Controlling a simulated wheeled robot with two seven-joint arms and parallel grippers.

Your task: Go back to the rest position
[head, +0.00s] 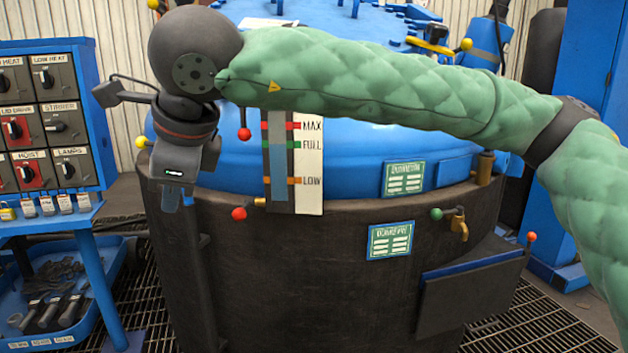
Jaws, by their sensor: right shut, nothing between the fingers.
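My right arm, in a green quilted sleeve, reaches across the head view from the right edge to the upper left. My right gripper (170,198) hangs from its dark wrist and points down, in front of the left side of the furnace. Its fingers are shut and hold nothing. My left gripper is not in view. The pit furnace has a dark round body (300,290) and a blue lid (350,150). The right arm hides part of the lid.
A blue control panel (90,60) with knobs stands at the left, close to my right gripper. Below it, a blue tray (70,333) holds tools. A level gauge (308,175), valves with coloured knobs and a dark box (468,295) are on the furnace front. Floor grating (540,320) is at the right.

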